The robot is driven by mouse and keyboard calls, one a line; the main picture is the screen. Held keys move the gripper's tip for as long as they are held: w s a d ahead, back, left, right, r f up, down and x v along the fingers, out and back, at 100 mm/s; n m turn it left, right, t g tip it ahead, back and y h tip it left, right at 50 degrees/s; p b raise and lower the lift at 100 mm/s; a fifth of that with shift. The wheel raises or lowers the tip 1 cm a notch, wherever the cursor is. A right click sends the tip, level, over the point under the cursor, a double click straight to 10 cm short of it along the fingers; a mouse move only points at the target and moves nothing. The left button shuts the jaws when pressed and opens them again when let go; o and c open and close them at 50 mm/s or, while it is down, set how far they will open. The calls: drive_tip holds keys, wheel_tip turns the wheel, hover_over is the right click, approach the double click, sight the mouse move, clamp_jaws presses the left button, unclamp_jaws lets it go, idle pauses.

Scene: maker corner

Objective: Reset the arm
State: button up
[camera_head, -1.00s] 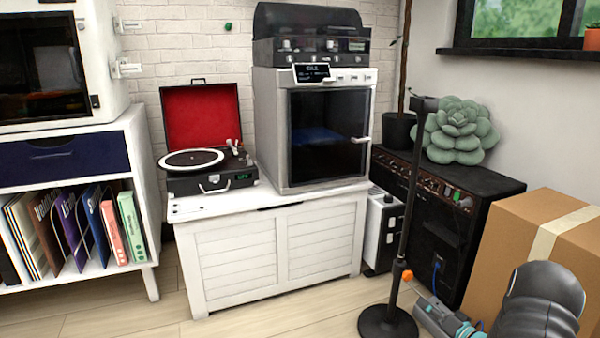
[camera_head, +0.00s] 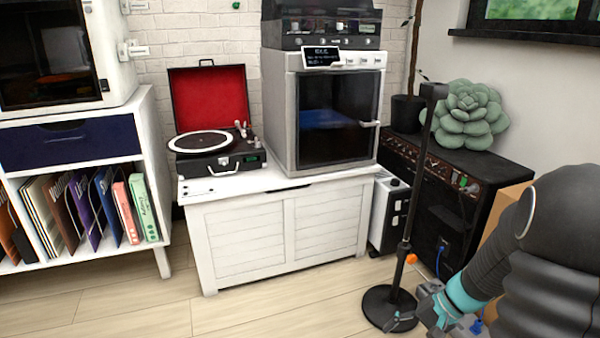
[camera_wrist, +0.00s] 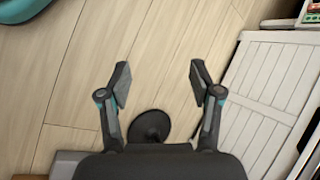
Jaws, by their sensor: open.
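My gripper (camera_head: 410,312) is at the lower right of the head view, at the end of my dark arm, near the foot of a black floor stand. In the wrist view, my gripper (camera_wrist: 158,82) has its two fingers spread wide with nothing between them. They point over the bare wooden floor (camera_wrist: 120,50). The gripper holds nothing.
The black stand (camera_head: 413,200) rises close by my gripper; its round base also shows in the wrist view (camera_wrist: 149,125). A white chest (camera_head: 270,240) carries a record player (camera_head: 217,165) and a 3D printer (camera_head: 330,120). A black amplifier (camera_head: 455,215) stands right. Floor at front left is clear.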

drive_tip(key=s+a+r+n+t+h+p, duration=0.1)
drive_tip(key=s+r, duration=0.3)
drive_tip(key=r, duration=0.5)
drive_tip(key=s+a+r+n+t+h+p, duration=0.2)
drive_tip(key=s+a+r+n+h+p, duration=0.1)
drive_tip(key=r, duration=0.6)
drive_tip(key=s+a+r+n+t+h+p, duration=0.2)
drive_tip(key=s+a+r+h+p, duration=0.1)
drive_tip(key=s+r, duration=0.4)
wheel_tip(320, 180, up, 3)
drive_tip(key=shift+s+a+f+n, duration=0.15)
drive_tip(key=shift+s+a+n, duration=0.05)
drive_tip(key=shift+n, duration=0.2)
